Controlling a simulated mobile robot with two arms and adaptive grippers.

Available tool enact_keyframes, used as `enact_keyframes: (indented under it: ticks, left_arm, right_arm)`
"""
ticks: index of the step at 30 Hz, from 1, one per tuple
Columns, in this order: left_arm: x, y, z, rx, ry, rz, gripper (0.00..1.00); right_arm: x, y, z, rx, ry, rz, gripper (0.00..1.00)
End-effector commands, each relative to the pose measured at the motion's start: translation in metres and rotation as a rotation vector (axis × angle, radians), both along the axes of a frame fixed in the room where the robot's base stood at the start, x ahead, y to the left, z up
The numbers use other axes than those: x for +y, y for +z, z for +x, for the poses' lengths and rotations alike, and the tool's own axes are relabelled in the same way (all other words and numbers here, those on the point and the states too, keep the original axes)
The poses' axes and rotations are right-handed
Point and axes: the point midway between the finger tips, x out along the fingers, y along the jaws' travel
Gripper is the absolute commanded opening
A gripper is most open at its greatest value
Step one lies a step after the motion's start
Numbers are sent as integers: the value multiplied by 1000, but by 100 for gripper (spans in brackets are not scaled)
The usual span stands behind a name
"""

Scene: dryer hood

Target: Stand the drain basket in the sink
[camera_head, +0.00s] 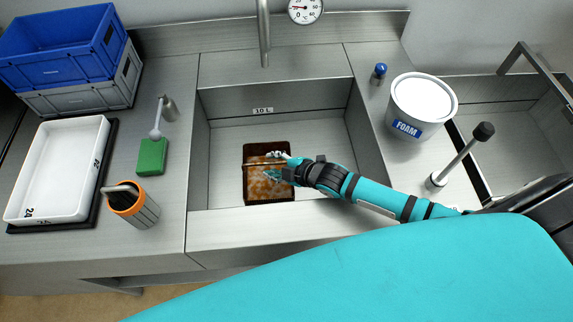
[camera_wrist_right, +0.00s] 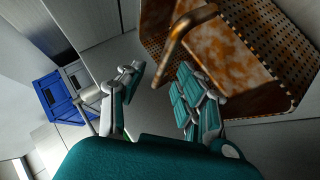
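The drain basket (camera_head: 256,190) is a rust-stained brown box with a dark rim, low inside the steel sink (camera_head: 225,150). My right gripper (camera_head: 277,168) is over its right side. In the right wrist view the basket (camera_wrist_right: 270,50) shows perforated walls and a bent handle bar at upper right. The fingers of my right gripper (camera_wrist_right: 160,76) are spread apart there, and the bar's lower end shows between them, nearer the right finger. I cannot tell whether they touch it. Part of the basket is hidden by the gripper. My left gripper is not in view.
A faucet (camera_head: 264,35) hangs at the sink's back. A green sponge (camera_head: 152,156), an orange-rimmed cup (camera_head: 145,213), a white tray (camera_head: 55,170) and stacked crates (camera_head: 60,50) are left. The sink's left floor is clear.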

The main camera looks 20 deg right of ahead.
Motion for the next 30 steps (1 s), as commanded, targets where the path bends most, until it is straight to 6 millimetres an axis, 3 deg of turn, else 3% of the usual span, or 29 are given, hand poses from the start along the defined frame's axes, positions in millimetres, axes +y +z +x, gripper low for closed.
enact_keyframes:
  ticks: [9,15,30]
  left_arm:
    - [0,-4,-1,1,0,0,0]
    - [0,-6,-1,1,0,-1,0]
    - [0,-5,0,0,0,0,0]
  right_arm:
    - [-29,35,-50,2,2,-3,35]
    - [-41,53,-72,2,1,-2,35]
    - [-45,61,-78,0,0,0,35]
